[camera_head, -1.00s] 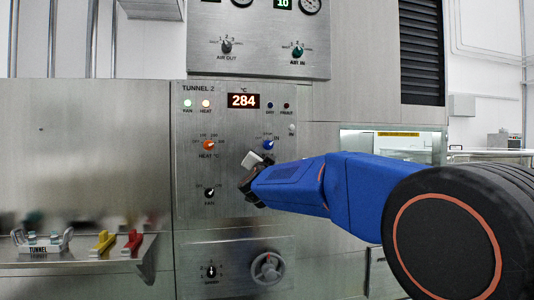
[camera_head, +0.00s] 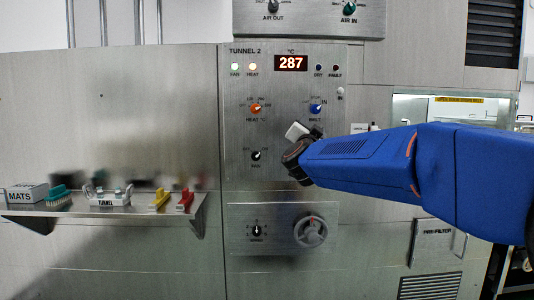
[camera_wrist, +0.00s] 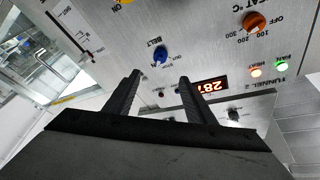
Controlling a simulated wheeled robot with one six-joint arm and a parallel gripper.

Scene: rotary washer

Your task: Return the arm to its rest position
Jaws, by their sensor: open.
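My blue arm (camera_head: 375,165) reaches in from the right in the head view. It ends in a dark wrist in front of the TUNNEL 2 panel (camera_head: 240,130). In the wrist view my gripper (camera_wrist: 158,80) has its two dark fingers apart with nothing between them. The fingers point towards the panel, which looks tilted there. The blue BELT knob (camera_wrist: 161,54) shows beyond the left finger, and the orange HEAT knob (camera_wrist: 253,21) is at the upper right. No contact with either knob is visible. In the head view the fingertips are hidden or too small to judge.
The panel display (camera_head: 291,63) reads 287, with the FAN and HEAT lamps lit. A shelf (camera_head: 120,208) at left holds a MATS box (camera_head: 26,194), a teal brush (camera_head: 58,194) and yellow and red handles. A handwheel (camera_head: 311,231) is below the panel. An opening (camera_head: 440,108) is at right.

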